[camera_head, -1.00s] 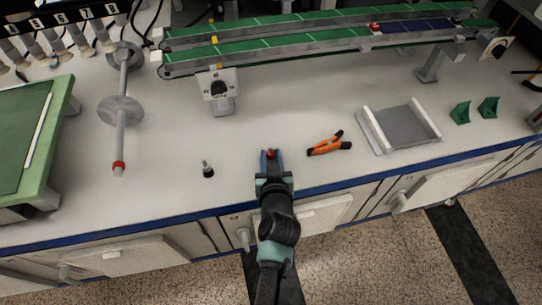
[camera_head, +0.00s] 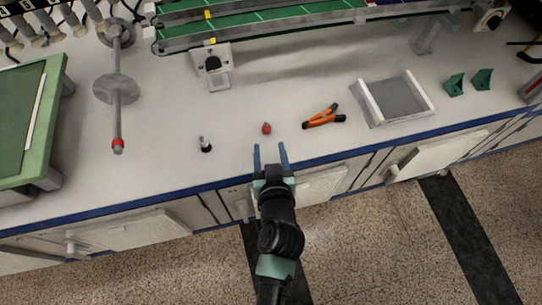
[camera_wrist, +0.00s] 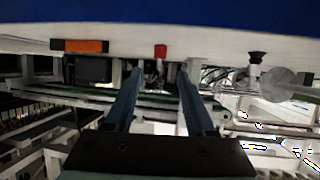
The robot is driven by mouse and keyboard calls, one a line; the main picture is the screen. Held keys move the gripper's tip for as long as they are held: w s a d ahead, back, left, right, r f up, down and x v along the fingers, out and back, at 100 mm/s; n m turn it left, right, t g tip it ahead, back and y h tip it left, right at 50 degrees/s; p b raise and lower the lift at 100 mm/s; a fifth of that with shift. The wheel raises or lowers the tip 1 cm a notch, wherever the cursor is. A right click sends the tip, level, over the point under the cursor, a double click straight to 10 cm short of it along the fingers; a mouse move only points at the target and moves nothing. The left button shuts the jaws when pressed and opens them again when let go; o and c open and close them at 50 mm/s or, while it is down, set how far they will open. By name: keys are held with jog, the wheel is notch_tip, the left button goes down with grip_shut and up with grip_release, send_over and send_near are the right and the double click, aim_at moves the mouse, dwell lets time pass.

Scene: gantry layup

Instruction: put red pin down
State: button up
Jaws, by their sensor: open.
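The red pin (camera_head: 266,128) stands on the white bench top near its front edge, free of my gripper. It also shows in the wrist view (camera_wrist: 160,51), upside down, just beyond the fingertips and between them. My gripper (camera_head: 270,147) is open and empty, with its two blue fingers apart at the bench's front edge. The fingers also show in the wrist view (camera_wrist: 160,72) with a clear gap between them.
A grey tray (camera_head: 431,99) is farther right. A green conveyor (camera_head: 270,30) runs along the back. Bench top around the pin is clear.

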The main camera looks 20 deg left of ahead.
jog(key=v, duration=0.3)
jog(key=shift+s+d+r, duration=0.1)
jog(key=shift+s, duration=0.15)
jog(key=w+d+r+t, duration=0.1)
jog(key=w+r+t, duration=0.2)
jog(key=r, duration=0.9)
jog(key=w+d+r+m+t+h, duration=0.1)
jog(key=w+d+r+t, duration=0.15)
jog(key=r, duration=0.95)
jog(key=w+r+t, duration=0.2)
jog(key=w+r, duration=0.2)
jog(key=r, duration=0.7)
jog(key=s+d+r+m+t+h, duration=0.1)
jog(key=s+r, duration=0.3)
jog(key=r, duration=0.4)
jog(key=s+d+r+m+t+h, duration=0.1)
jog(key=s+d+r+t+h, duration=0.1)
jog(key=r, duration=0.7)
jog(key=s+d+r+m+t+h, duration=0.1)
jog(key=s+d+r+t, duration=0.3)
jog(key=r, duration=0.5)
jog(key=shift+s+r+m+t+h, duration=0.2)
jog(key=shift+s+m+t+h, duration=0.25)
jog(key=shift+s, duration=0.5)
